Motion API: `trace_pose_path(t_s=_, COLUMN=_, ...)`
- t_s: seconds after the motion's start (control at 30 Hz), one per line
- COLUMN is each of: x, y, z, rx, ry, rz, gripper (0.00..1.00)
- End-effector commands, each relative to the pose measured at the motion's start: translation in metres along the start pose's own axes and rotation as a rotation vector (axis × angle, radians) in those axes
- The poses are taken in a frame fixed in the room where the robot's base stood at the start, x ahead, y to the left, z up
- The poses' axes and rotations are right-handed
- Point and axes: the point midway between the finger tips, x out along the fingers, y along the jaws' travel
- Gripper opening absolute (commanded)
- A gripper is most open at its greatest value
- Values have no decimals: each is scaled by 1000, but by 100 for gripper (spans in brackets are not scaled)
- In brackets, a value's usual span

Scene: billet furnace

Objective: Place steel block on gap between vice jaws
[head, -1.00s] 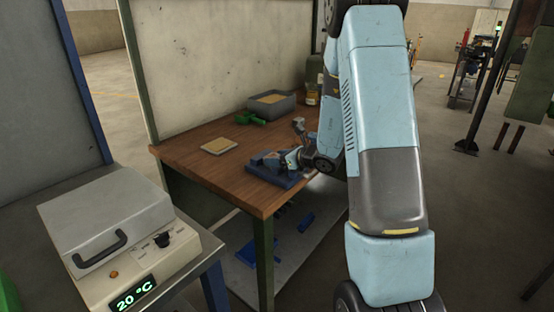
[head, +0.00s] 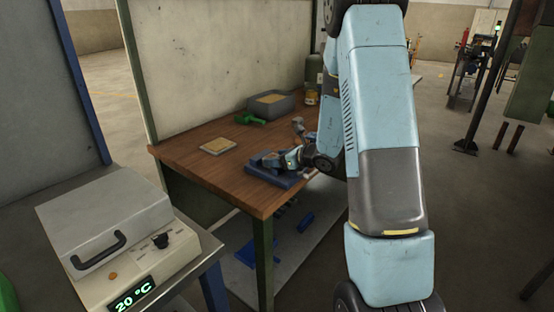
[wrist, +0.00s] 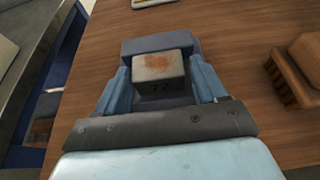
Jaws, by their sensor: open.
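The steel block (wrist: 161,68) is a grey block with rusty patches on top and dark marks on its near face. In the wrist view it sits between the two blue fingers of my gripper (wrist: 163,80), with a narrow gap showing on the right; the left side is hard to tell. My gripper is open around the block. The blue vice (head: 276,174) stands on the wooden bench, and my gripper (head: 288,160) is right over it. A blue-grey part of the vice (wrist: 160,43) shows behind the block. The gap between the jaws is hidden.
On the wooden bench (head: 195,150) are a pale square plate (head: 218,146), a green-handled tool (head: 250,119) and a grey tray (head: 270,104). A wooden brush (wrist: 298,68) lies to the right in the wrist view. A heater box (head: 105,235) reading 20 °C stands front left.

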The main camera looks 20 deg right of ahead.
Motion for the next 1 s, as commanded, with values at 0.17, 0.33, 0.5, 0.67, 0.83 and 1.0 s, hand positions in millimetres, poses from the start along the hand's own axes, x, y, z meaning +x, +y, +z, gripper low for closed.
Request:
trace_pose_path(t_s=0.17, x=-18, y=6, z=-4, rx=8, ry=24, rz=9, gripper=89)
trace_pose_path(t_s=0.33, x=-53, y=4, z=-2, rx=9, ry=20, rz=4, gripper=89)
trace_pose_path(t_s=0.5, x=-86, y=3, z=1, rx=7, ry=15, rz=3, gripper=89)
trace_pose_path(t_s=0.67, x=-108, y=3, z=2, rx=7, ry=13, rz=2, gripper=89)
trace_pose_path(t_s=0.83, x=-121, y=3, z=3, rx=6, ry=12, rz=5, gripper=89)
trace_pose_path(t_s=1.0, x=-126, y=21, z=18, rx=-76, ry=15, rz=61, gripper=89)
